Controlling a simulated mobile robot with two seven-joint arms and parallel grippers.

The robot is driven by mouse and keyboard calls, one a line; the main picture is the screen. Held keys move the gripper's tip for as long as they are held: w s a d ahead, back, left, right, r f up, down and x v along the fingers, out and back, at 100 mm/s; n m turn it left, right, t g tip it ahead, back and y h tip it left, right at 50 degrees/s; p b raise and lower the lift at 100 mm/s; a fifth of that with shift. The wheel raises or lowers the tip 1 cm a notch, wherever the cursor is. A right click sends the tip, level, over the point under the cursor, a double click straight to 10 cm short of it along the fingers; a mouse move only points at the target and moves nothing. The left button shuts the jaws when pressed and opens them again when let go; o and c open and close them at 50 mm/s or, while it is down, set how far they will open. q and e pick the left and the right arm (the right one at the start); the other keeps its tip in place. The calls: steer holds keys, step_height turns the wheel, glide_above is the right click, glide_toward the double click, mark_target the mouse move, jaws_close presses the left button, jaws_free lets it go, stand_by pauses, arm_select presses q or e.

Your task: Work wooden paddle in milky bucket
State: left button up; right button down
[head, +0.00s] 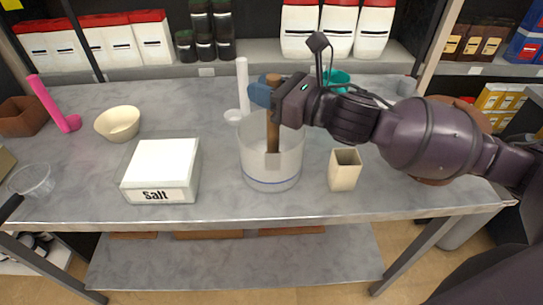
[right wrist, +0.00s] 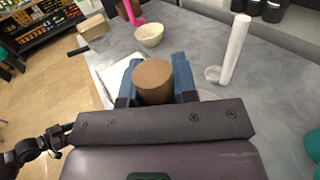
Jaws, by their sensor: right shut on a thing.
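The milky bucket (head: 257,178) is a translucent white pail with a blue line low on its wall, standing on the grey table. The wooden paddle (head: 273,132) stands nearly upright, its lower part inside the bucket and showing faintly through the wall. My right gripper (head: 268,95) comes in from the right and is shut on the upper part of the paddle handle, above the bucket rim. In the right wrist view, the round brown handle end (right wrist: 152,82) sits between the blue fingers. The bucket's inside is mostly hidden.
A white box marked Salt (head: 160,170) stands left of the bucket, and a beige square cup (head: 345,168) stands to its right. A white ladle (head: 242,90) and a teal container (head: 337,80) are behind. A cream bowl (head: 118,123) and pink ladle (head: 54,105) are at left.

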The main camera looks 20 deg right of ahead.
steer(key=shift+w+d, duration=0.5)
steer(key=shift+d, duration=0.4)
steer(key=shift+w+d, duration=0.45)
steer(key=shift+d, duration=0.4)
arm_select(q)
steer(key=shift+r, duration=0.1)
arm_select(e)
steer(key=shift+w+r, duration=0.1)
arm_select(q)
steer(key=shift+w+r, duration=0.1)
arm_select(e)
steer(key=x, duration=0.4)
steer(key=shift+w+d, duration=0.25)
arm_select(q)
steer(key=shift+r, duration=0.1)
arm_select(e)
steer(key=shift+s, duration=0.1)
arm_select(q)
steer(key=shift+w+r+p, duration=0.25)
steer(key=shift+r+p, duration=0.75)
steer(key=shift+r, duration=0.15)
arm_select(e)
steer(key=shift+s+a, duration=0.3)
steer(key=shift+a, duration=0.3)
steer(key=shift+s+a, duration=0.3)
steer(key=shift+a, duration=0.35)
steer(key=shift+s+a, duration=0.35)
steer(key=shift+a, duration=0.25)
